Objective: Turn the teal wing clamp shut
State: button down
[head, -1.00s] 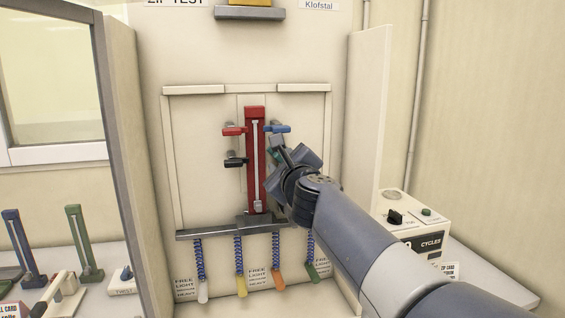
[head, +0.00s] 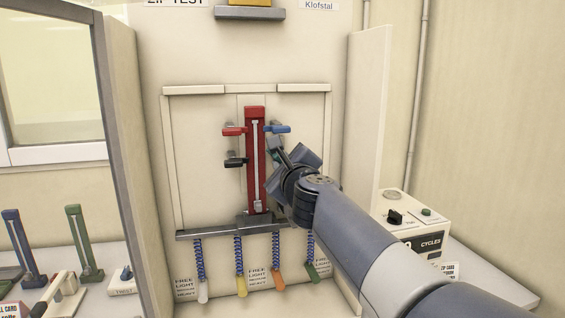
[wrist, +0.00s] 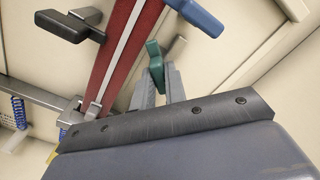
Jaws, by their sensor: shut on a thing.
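The teal wing clamp (wrist: 154,62) shows in the wrist view at the right side of the red upright strip (wrist: 118,50), below the blue clamp. My gripper (wrist: 158,84) is shut on the lower part of the teal wing, with its tip standing out above the fingers. The wing is tilted a little in the wrist view. In the head view my gripper (head: 276,155) is at the right edge of the red strip (head: 255,180), and it mostly hides the teal clamp there.
A blue clamp (head: 279,129) sits just above my gripper. A red clamp (head: 233,131) and a black clamp (head: 236,162) are on the strip's left. A grey bar (head: 200,233) with springs and coloured tags is below. A side panel (head: 367,130) stands at the right.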

jog(key=shift+n+p, duration=0.4)
jog(key=shift+n, duration=3.7)
jog(key=c, duration=1.4)
grip_release()
jog(key=shift+c, duration=0.2)
